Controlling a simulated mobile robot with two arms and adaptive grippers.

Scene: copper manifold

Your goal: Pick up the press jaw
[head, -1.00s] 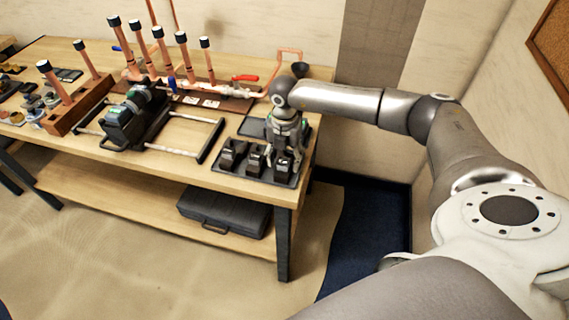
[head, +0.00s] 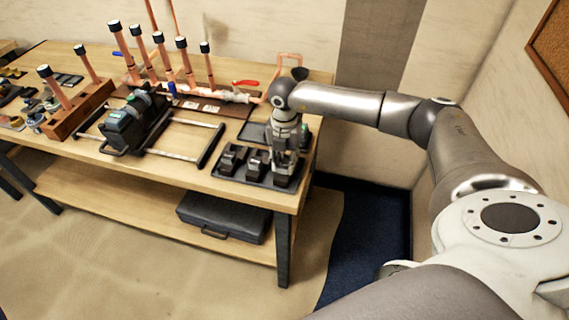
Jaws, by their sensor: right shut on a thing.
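Several dark press jaws stand in a row on a black tray (head: 240,178) at the right end of the workbench. One jaw (head: 231,158) is at the left and another jaw (head: 257,163) is in the middle. My right gripper (head: 285,160) points down at the right end of the row and is shut on the rightmost press jaw (head: 284,170). The fingers partly cover that jaw, and I cannot tell whether it is clear of the tray. My left gripper is not in view.
A black and green press tool (head: 125,128) lies on a rail frame (head: 209,146) left of the tray. Copper pipes with black caps stand behind, near a wooden block (head: 78,112). A dark case (head: 222,216) sits on the lower shelf. The floor in front is clear.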

